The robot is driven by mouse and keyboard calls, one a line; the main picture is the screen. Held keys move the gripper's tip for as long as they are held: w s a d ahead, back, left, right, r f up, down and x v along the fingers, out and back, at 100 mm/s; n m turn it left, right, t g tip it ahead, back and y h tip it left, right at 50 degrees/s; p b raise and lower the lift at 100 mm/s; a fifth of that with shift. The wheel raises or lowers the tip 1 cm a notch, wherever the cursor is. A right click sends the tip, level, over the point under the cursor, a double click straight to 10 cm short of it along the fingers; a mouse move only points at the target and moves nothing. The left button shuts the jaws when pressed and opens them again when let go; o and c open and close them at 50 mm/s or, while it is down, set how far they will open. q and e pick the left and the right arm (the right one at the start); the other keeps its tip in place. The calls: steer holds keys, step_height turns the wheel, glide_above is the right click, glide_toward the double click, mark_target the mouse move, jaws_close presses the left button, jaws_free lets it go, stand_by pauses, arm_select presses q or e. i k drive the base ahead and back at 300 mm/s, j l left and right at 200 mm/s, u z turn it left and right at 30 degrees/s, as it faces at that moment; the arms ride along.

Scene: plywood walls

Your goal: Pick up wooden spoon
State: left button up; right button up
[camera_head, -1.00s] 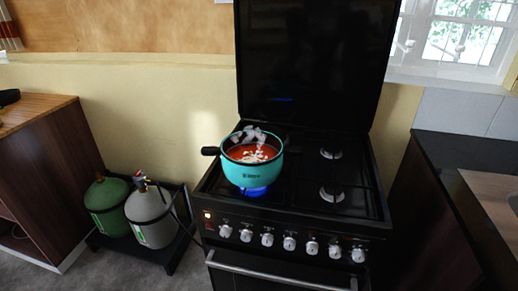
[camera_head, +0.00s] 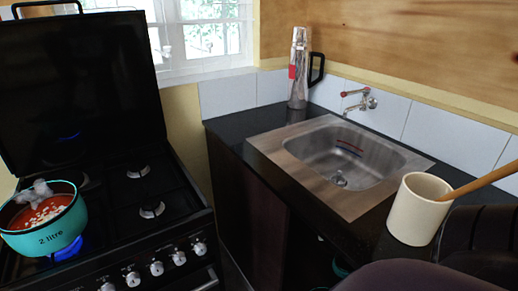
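A wooden spoon (camera_head: 482,184) leans to the right in a cream-coloured holder (camera_head: 414,213) on the dark counter at the right. Its handle sticks up and out of the holder and runs to the right edge of the view; its lower end is hidden inside the holder. Neither of my grippers shows in the head view.
A teal pot (camera_head: 50,238) of red food steams over a lit burner on the black stove (camera_head: 118,226) at the left. A metal sink (camera_head: 345,160) and a silver flask (camera_head: 298,72) are on the counter. A dark rounded object (camera_head: 478,240) fills the lower right corner.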

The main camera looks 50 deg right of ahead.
mark_target(506, 171)
steer(key=k+z, duration=0.35)
steer(key=j+z, duration=0.15)
steer(key=z, duration=0.25)
steer(key=k+j+z, duration=0.1)
steer(key=z, duration=0.3)
steer(key=k+j+z, duration=0.1)
steer(key=z, duration=0.3)
steer(key=i+z, duration=0.2)
steer(key=z, duration=0.25)
steer(key=i+z, duration=0.25)
steer(key=z, duration=0.2)
steer(key=k+l+z, duration=0.2)
